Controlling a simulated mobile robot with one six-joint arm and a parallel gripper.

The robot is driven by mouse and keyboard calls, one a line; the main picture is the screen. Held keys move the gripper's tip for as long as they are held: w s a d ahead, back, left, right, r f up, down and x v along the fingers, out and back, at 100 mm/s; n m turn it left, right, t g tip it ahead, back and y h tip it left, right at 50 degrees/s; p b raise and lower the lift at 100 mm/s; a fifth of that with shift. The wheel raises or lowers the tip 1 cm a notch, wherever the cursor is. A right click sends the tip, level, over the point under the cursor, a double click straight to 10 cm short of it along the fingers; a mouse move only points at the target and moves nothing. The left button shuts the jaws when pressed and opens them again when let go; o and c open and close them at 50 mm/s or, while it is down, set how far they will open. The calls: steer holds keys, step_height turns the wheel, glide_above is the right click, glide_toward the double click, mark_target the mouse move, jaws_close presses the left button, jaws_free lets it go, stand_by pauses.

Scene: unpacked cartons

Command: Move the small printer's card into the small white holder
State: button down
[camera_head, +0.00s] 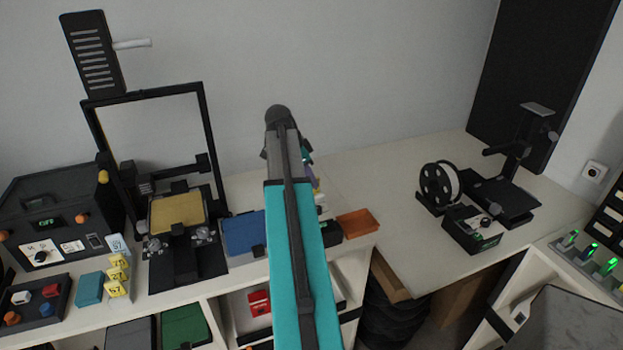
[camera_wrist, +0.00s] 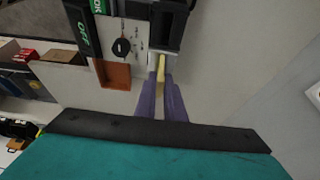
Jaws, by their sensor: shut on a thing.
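In the wrist view my gripper (camera_wrist: 161,82) has its two purple fingers shut on a narrow pale yellow thing, which I take to be the small printer's card (camera_wrist: 160,76), seen nearly edge-on. Its far end is close to a small white part (camera_wrist: 155,59), perhaps the small white holder, below a black block; I cannot tell whether they touch. In the head view my arm hides most of the gripper and the card. The small printer (camera_head: 505,190) stands on the right part of the bench, with its black control box (camera_head: 472,229) in front.
An orange tray (camera_head: 357,223) lies near my gripper; it also shows in the wrist view (camera_wrist: 115,75), beside a panel with a black knob (camera_wrist: 121,47). A larger printer (camera_head: 180,215) and yellow tags (camera_head: 117,275) stand left.

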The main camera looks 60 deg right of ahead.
steer(key=shift+f, duration=0.4)
steer(key=c, duration=1.8)
jaws_free()
steer(key=shift+o, duration=0.2)
steer(key=shift+r, duration=0.15)
steer(key=b+v, duration=0.4)
steer(key=v, duration=0.9)
steer(key=shift+r, duration=0.35)
steer(key=shift+s+f, duration=0.1)
